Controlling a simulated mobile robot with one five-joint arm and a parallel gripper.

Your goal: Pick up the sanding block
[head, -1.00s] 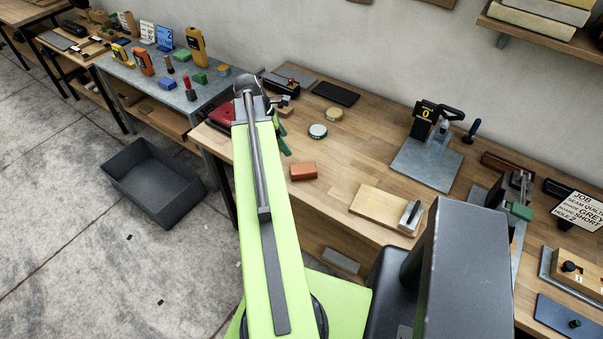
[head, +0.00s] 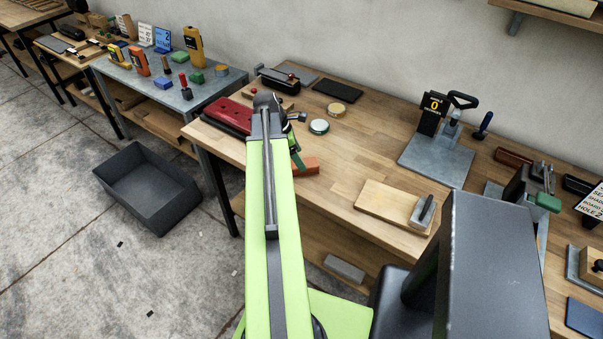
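An orange-brown block (head: 308,166) lies flat on the wooden workbench near its front edge, and it looks like the sanding block. My arm and gripper hide its left end. My gripper (head: 296,153) shows only in part, as green finger shapes beside the end of my arm, at the block's left end. Whether it touches the block or hovers above it cannot be told. The gap between the fingers is hidden, and nothing is seen held.
A red tool (head: 228,115) lies left of my arm. Round tins (head: 319,126) and a black pad (head: 338,91) lie behind the block. A wooden board (head: 385,203) lies to the right, near a metal stand (head: 437,160). A grey bin (head: 150,188) stands on the floor.

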